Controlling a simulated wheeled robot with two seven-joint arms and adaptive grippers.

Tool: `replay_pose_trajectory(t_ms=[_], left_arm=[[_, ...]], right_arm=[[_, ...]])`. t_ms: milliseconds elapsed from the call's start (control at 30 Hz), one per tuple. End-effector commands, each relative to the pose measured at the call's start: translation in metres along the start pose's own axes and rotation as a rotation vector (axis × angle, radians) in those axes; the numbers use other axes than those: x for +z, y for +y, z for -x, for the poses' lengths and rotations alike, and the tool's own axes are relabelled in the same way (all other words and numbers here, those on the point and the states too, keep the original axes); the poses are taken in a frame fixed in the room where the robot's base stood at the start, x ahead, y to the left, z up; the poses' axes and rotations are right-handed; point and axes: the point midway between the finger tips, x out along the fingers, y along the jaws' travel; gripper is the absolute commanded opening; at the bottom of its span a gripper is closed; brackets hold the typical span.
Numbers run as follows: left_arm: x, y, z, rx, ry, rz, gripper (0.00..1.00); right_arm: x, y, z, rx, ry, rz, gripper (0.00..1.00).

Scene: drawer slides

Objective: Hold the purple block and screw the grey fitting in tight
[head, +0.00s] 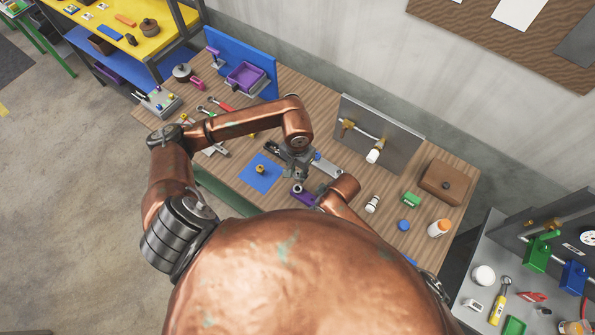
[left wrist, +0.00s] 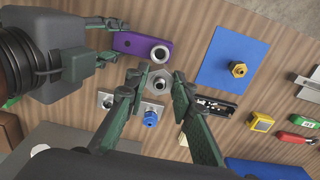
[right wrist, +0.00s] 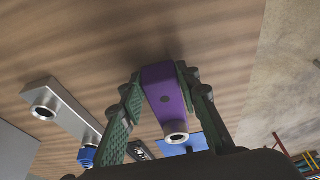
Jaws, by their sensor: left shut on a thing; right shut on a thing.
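The purple block (left wrist: 132,44) lies in the jaws of my right gripper (right wrist: 160,72), which is shut on its sides. The block's pale round socket shows in the right wrist view (right wrist: 176,134) and in the left wrist view (left wrist: 160,53). The grey fitting (left wrist: 158,81), a hexagon with a round hole, sits between the fingertips of my left gripper (left wrist: 160,76), which is shut on it. In the left wrist view the fitting appears beside the block's socket, with a small gap. In the head view my left gripper (head: 291,170) is just above and left of the purple block (head: 303,196).
A blue mat (head: 258,181) carries a brass fitting (head: 260,168). A grey bar with a blue fitting (left wrist: 151,116) lies close to my left fingers. A grey panel with pipework (head: 400,138) stands behind. A bottle (head: 438,229) and a green item (head: 411,198) are at right.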

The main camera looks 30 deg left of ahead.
Motion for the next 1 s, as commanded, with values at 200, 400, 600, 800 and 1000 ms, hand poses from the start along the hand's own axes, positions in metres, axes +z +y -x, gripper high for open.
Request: replay_pose_trajectory(t_ms=[200,400,600,800,1000], left_arm=[[0.0,-0.001,-0.024,-0.002,-0.003,0.001,0.0],[0.0,-0.001,-0.046,-0.001,-0.005,0.0,0.0],[0.0,0.0,-0.06,-0.001,-0.005,0.0,0.0],[0.0,0.0,-0.066,-0.001,-0.006,0.0,0.0],[0.0,0.0,-0.066,-0.001,-0.006,-0.001,0.0]], right_arm=[[0.0,0.0,0.0,0.001,0.001,0.0,0.01],[-0.001,0.0,0.0,0.001,0.001,0.0,0.01],[-0.001,0.0,0.0,0.001,0.001,0.0,0.01],[-0.001,0.0,0.0,0.001,0.001,0.0,0.01],[-0.001,0.0,0.0,0.0,0.001,0.0,0.01]])
